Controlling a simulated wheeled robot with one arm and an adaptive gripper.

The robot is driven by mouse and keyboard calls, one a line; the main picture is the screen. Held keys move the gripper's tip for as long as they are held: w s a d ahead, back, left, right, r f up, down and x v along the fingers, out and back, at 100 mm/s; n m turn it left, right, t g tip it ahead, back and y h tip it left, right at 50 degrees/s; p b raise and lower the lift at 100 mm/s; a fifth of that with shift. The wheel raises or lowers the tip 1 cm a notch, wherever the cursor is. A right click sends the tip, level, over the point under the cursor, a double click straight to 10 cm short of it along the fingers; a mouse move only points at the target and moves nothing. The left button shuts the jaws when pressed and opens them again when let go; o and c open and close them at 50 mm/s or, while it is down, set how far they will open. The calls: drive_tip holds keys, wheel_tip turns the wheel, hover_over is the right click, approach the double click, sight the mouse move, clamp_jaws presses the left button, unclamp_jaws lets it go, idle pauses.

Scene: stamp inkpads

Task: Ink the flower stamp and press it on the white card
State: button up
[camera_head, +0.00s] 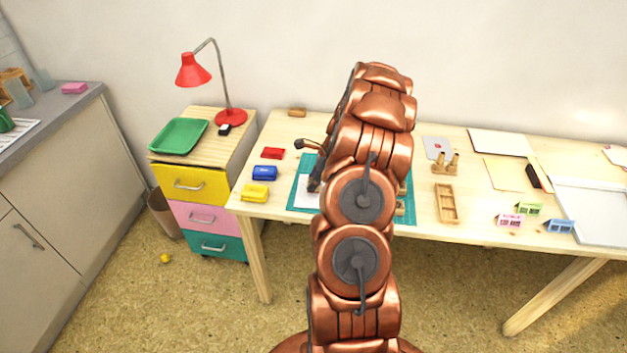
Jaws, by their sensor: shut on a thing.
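A white card (303,192) lies on a teal mat (305,164), partly hidden by my copper arm. My gripper (315,184) points down at the card, dark and small in the view. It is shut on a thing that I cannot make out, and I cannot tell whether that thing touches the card. To the left of the mat are a flat red inkpad (272,153), a blue inkpad (264,172) and a yellow inkpad (254,192). A wooden stand (446,164) with upright wooden pieces is right of the mat. I cannot identify the flower stamp.
My arm hides the middle of the table (420,232). An open wooden tray (446,203) and small toy houses (527,208) are at the right. A drawer cabinet (196,186) with a red lamp (230,117) and green tray (178,135) stands left.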

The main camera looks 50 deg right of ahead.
drive_tip(key=shift+f, duration=0.55)
idle(1.3)
drive_tip(key=shift+r+p, duration=0.45)
drive_tip(key=shift+r, duration=0.2)
idle(0.3)
drive_tip(key=shift+r+p, duration=1.45)
drive_tip(key=shift+r, duration=1.3)
